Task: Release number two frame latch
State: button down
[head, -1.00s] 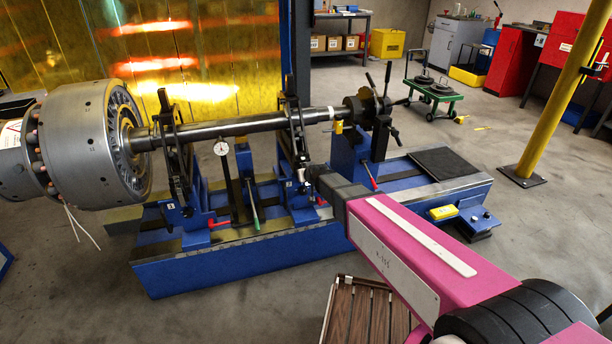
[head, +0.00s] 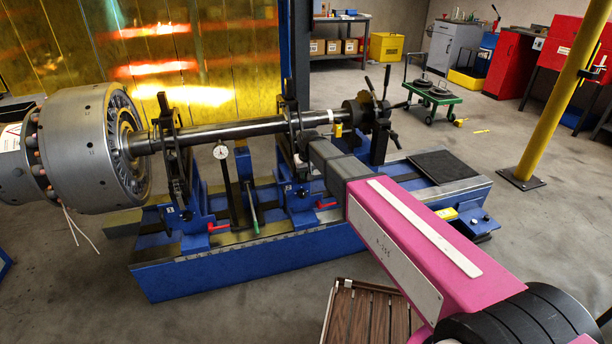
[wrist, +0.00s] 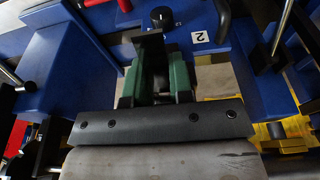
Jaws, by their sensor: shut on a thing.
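The number two frame (head: 294,120) is a black upright at the shaft's middle right, on a blue pedestal. A white label "2" (wrist: 199,37) shows on the blue pedestal in the wrist view, beside a round black knob (wrist: 161,17). My gripper (wrist: 155,60) has green fingers and is shut on a dark latch part (wrist: 148,39) just below the knob. How far the fingers wrap around the part is hidden. In the head view my grey wrist and pink arm cover the gripper, close in front of the number two frame.
The long shaft (head: 240,128) runs through the frames to the big grey rotor (head: 85,145). A slatted wooden item (head: 370,315) stands in front. Floor (head: 230,310) at front left is clear.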

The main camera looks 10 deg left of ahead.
jog(key=shift+w+r, duration=0.1)
dwell(0.4)
jog(key=c, duration=1)
grip_release()
jog(key=a+v, duration=0.1)
jog(key=v, duration=0.9)
jog(key=shift+d+r, duration=0.4)
jog(key=shift+r, duration=0.05)
jog(key=shift+w, duration=0.1)
